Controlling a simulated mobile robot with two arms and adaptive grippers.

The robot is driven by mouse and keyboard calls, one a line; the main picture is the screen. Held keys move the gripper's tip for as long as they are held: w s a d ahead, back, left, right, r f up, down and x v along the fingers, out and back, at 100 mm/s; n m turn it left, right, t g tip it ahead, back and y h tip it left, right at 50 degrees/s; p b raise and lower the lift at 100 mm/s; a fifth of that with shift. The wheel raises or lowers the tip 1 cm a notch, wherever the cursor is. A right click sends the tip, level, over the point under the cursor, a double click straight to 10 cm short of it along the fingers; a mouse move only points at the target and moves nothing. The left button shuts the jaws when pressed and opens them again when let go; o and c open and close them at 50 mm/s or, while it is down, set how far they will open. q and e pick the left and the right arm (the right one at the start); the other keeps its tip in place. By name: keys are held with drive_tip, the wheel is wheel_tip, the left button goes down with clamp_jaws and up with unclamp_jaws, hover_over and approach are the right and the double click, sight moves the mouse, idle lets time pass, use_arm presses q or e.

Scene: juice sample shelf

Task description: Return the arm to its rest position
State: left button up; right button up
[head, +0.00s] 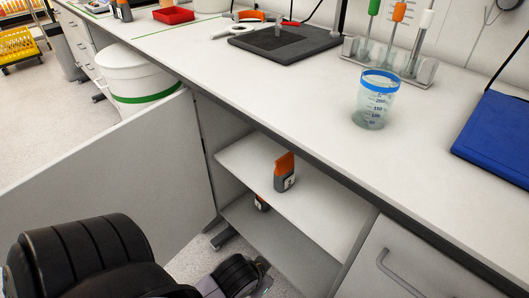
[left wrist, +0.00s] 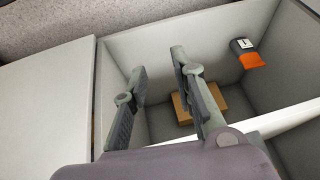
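My left arm comes in at the bottom left of the head view, in front of the open cupboard; its fingers do not show clearly there. In the left wrist view my left gripper (left wrist: 160,62) is open, with its two fingers apart and nothing between them. My right gripper is not in view.
The open cupboard door (head: 110,185) stands left of the shelves. A beaker with a blue rim (head: 375,100), a blue case (head: 500,135) and a rack (head: 392,65) stand on the counter. A tan block (left wrist: 205,100) lies inside the cupboard near the fingers.

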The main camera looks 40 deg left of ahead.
use_arm(q)
drive_tip(key=shift+m+g+h, duration=0.6)
drive_tip(key=shift+m+g, duration=0.1)
drive_tip(key=s+d, duration=0.1)
drive_tip(key=d, duration=0.1)
drive_tip(key=s+d, duration=0.1)
drive_tip(key=s, duration=0.1)
drive_tip(key=shift+s+d+f, duration=0.1)
drive_tip(key=shift+s+d, duration=0.05)
drive_tip(key=shift+d, duration=0.2)
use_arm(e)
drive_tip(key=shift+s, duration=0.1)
